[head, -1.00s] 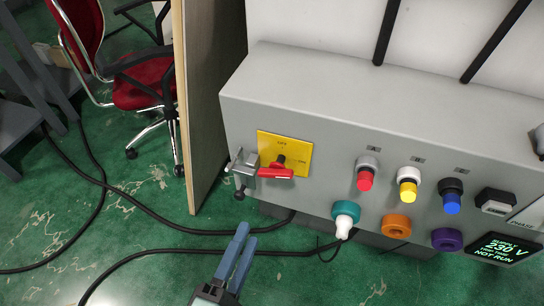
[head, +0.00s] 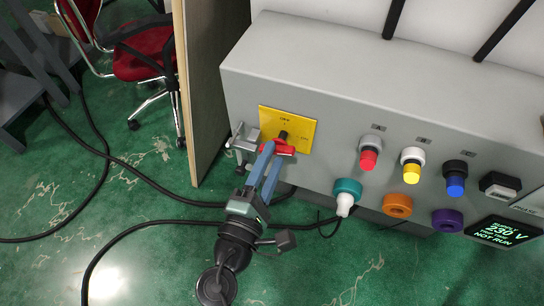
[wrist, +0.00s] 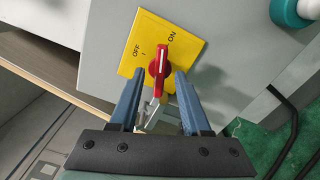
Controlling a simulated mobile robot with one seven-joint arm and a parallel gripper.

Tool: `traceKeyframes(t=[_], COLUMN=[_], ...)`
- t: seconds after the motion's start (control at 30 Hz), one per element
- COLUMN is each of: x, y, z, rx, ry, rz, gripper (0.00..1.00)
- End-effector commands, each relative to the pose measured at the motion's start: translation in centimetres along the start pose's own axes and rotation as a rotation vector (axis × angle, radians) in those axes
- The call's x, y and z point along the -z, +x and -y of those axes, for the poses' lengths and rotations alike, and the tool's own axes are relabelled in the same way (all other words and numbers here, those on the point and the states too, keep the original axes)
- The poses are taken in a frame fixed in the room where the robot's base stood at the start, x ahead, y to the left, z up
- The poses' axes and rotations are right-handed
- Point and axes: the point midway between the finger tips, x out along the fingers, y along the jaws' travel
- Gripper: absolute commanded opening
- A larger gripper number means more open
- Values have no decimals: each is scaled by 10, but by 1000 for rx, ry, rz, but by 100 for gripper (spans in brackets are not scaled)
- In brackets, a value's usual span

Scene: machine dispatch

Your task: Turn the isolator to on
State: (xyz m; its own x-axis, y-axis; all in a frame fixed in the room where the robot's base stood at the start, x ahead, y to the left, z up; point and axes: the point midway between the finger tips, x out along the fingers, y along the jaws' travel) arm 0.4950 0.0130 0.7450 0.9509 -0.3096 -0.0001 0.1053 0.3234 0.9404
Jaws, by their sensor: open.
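The isolator is a red rotary handle (wrist: 160,66) on a yellow plate (head: 300,130) marked OFF and ON, on the front of a grey machine panel. In the head view the red handle (head: 284,149) lies roughly level across the plate, partly hidden by my fingers. My gripper (head: 267,150) is at the handle with its blue fingers apart. In the wrist view my gripper (wrist: 156,80) has one finger on each side of the handle's near end, with gaps visible on both sides. A metal hasp-like bracket (head: 243,138) sits at the plate's left edge.
Right of the isolator are red (head: 369,158), yellow (head: 411,174) and blue (head: 455,188) buttons. A teal connector (head: 346,190) and orange (head: 397,205) and purple (head: 447,220) sockets sit below. The display (head: 503,231) reads 230 V, NOT RUN. A wooden partition (head: 205,90) stands left.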

Motion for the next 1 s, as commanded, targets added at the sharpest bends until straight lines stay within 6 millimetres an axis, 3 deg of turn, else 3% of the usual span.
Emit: traceKeyframes(t=[0.37,0.63,1.0], x=[0,0,0], y=[7,7,7], z=[0,0,3], rx=[0,0,-1], ry=[1,1,56], rz=[-1,-1,2], gripper=[48,1,0])
